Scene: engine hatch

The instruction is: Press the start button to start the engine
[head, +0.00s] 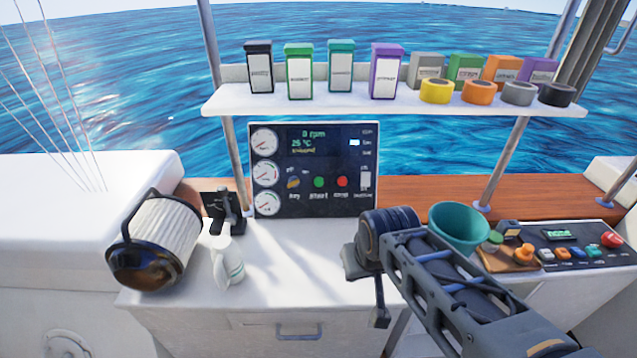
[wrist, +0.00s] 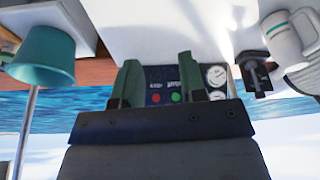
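The dark engine panel (head: 315,200) stands upright behind the white counter, with a display reading 0 rpm and 25 °C. The green start button (head: 319,182) sits between the key switch (head: 293,183) and the red stop button (head: 342,182). My gripper (wrist: 160,85) is open and empty, its two green-grey fingers apart in the wrist view. The panel appears upside down between and beyond the fingers, with the green start button (wrist: 176,97) and red stop button (wrist: 155,98) visible. The key switch is not clear there. I see no contact with the panel.
A teal cup (head: 458,228) stands right of my arm, near a second control panel (head: 575,245). A white jug (head: 228,258), a black lever (head: 228,210) and a large filter (head: 158,240) stand left. A shelf (head: 400,100) with boxes and tape rolls hangs above.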

